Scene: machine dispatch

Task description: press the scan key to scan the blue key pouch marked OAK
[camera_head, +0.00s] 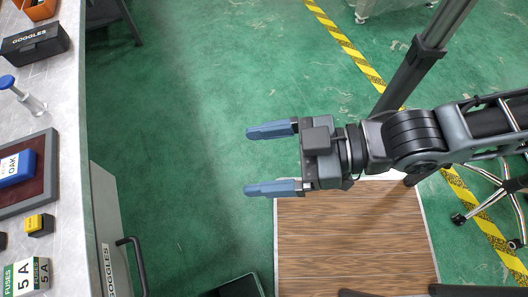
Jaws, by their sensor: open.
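The blue key pouch (18,169) with a white label reading OAK lies on a dark red pad in a grey-framed tray (47,178) at the left edge, partly cut off by the frame. A small black block with a yellow top (40,224) sits just below the tray on the counter; I cannot tell whether it is the scan key. My gripper (273,159) is open and empty, its two blue fingers pointing left. It is over the green floor, well to the right of the counter and apart from the pouch.
The grey counter (68,90) runs down the left side. On it are a black GOGGLES box (34,44), a blue-topped stamp-like item (24,95), an orange bin (38,9) and FUSES boxes (25,277). A cabinet handle (133,264) sticks out below. Open floor separates gripper and counter.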

